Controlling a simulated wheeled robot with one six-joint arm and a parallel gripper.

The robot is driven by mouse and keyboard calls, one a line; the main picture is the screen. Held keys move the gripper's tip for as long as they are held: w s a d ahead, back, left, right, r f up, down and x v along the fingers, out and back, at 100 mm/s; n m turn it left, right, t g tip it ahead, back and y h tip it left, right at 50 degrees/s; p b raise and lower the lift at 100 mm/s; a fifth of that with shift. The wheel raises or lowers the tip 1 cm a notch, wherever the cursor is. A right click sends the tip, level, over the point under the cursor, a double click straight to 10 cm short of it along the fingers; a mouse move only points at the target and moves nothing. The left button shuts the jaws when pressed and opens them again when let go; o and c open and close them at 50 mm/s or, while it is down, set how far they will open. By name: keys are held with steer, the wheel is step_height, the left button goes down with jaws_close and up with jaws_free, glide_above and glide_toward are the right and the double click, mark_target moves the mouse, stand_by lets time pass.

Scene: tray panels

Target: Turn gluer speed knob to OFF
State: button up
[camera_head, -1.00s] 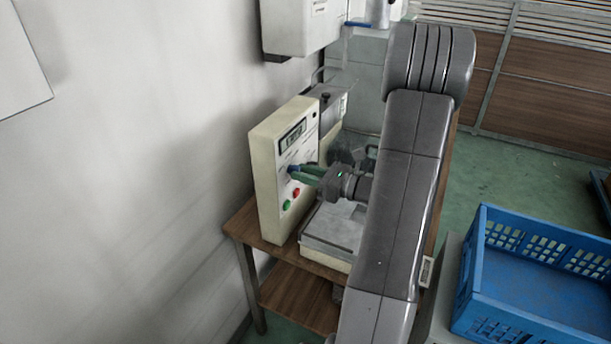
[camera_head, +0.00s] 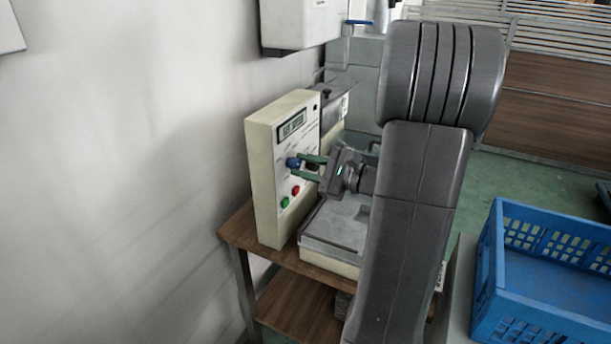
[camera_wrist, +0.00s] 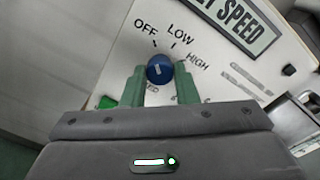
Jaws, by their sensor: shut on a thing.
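The speed knob (camera_wrist: 160,69) is blue and round with a small white mark on its face. It sits on the front of the cream gluer control box (camera_head: 264,190). In the wrist view the labels OFF (camera_wrist: 146,27), LOW (camera_wrist: 180,33) and HIGH (camera_wrist: 198,62) stand around its upper side. I cannot tell for sure which label the mark points to. My gripper (camera_head: 304,167) has green fingers, one on each side of the knob, and is shut on it. In the head view the knob (camera_head: 292,162) shows just past the fingertips.
A display (camera_head: 293,125) is above the knob; a red button (camera_head: 296,190) and a green button (camera_head: 285,202) are below. The box stands on a wooden table (camera_head: 240,232) beside a grey-topped machine (camera_head: 335,225). A blue crate (camera_head: 545,320) stands at right, a wall at left.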

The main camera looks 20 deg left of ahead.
steer(key=shift+n+b, duration=0.3)
steer(key=shift+n, duration=0.1)
steer(key=o, duration=1)
steer(key=shift+d, duration=0.1)
steer(key=d, duration=0.4)
steer(key=s+d, duration=0.1)
steer(key=d, duration=0.8)
steer(key=shift+s+d+r, duration=0.2)
steer(key=shift+s+d, duration=0.05)
steer(key=shift+s, duration=0.1)
steer(key=a, duration=0.4)
steer(key=w+a, duration=0.1)
steer(key=a, duration=0.8)
steer(key=shift+w+a+f, duration=0.2)
steer(key=shift+w+a, duration=0.1)
steer(key=shift+a, duration=0.1)
steer(key=shift+d, duration=0.1)
